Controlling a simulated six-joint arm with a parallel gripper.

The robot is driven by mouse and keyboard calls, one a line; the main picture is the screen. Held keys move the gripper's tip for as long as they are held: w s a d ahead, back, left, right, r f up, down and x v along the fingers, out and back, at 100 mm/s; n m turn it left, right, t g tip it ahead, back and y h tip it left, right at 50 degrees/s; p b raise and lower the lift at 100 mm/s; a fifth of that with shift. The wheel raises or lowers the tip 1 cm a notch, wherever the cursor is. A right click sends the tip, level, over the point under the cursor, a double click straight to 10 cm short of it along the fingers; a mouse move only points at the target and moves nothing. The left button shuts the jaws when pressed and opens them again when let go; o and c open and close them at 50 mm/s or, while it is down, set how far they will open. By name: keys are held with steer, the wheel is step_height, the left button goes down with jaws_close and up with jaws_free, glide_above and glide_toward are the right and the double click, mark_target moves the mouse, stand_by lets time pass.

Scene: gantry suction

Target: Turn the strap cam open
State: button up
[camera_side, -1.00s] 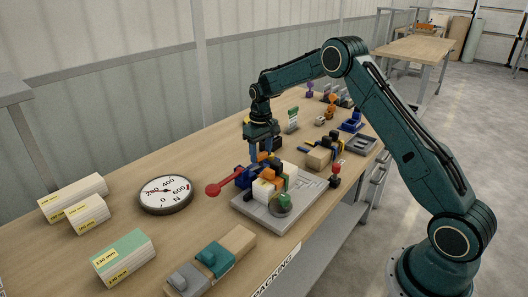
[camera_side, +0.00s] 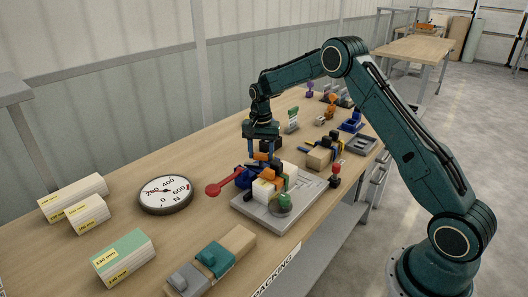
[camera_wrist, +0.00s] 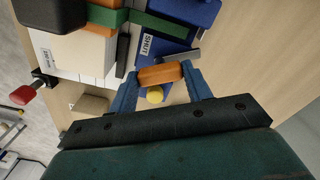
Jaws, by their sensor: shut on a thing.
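The strap cam's orange handle (camera_wrist: 160,75) lies between the two blue fingers of my gripper (camera_wrist: 160,71) in the wrist view, and the gripper is shut on it. Below the handle sits a blue base (camera_wrist: 147,45) with a white label reading SHUT. In the side view my gripper (camera_side: 264,157) points down over the blue and orange parts, which partly hide one another.
A grey plate (camera_side: 262,219) carries the white blocks. A red-topped post (camera_side: 337,169) stands right of the plate.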

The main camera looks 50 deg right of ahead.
mark_target(261, 154)
steer(key=m, duration=0.6)
stand_by(0.6)
steer(key=o, duration=1)
steer(key=shift+r, duration=0.1)
step_height(261, 154, up, 14)
steer(key=shift+f, duration=0.15)
